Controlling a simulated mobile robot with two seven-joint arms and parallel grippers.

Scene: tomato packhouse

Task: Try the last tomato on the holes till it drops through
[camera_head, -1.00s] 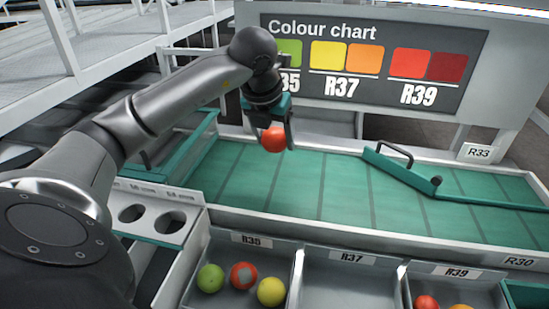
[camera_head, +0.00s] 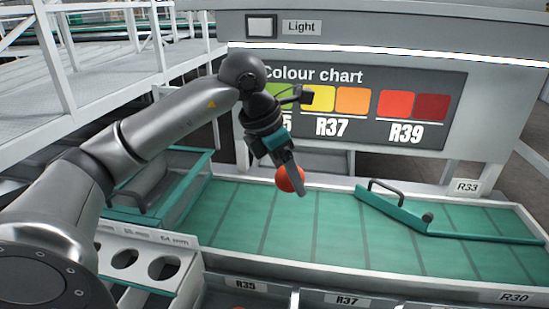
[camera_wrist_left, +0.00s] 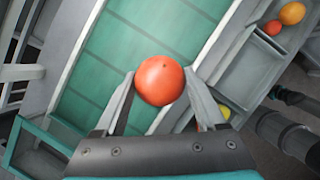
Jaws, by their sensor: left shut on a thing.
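A red-orange tomato (camera_head: 289,178) is held between the fingers of my left gripper (camera_head: 293,181), above the green belt. In the left wrist view the tomato (camera_wrist_left: 159,80) sits between the two fingertips of the gripper (camera_wrist_left: 160,88). The sizing plate with round holes (camera_head: 146,262) is at the lower left in the head view, beside my left arm. Parts of its size label show, and my arm hides its left part. The held tomato is to the right of the plate and apart from it. My right gripper is not in view.
The green belt (camera_head: 340,235) carries a diverter bar (camera_head: 400,208) at right. Bins labelled R35 (camera_head: 246,284) and R37 (camera_head: 347,299) line the front edge. The wrist view shows tomatoes (camera_wrist_left: 292,13) in a bin. A colour chart (camera_head: 375,110) stands behind.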

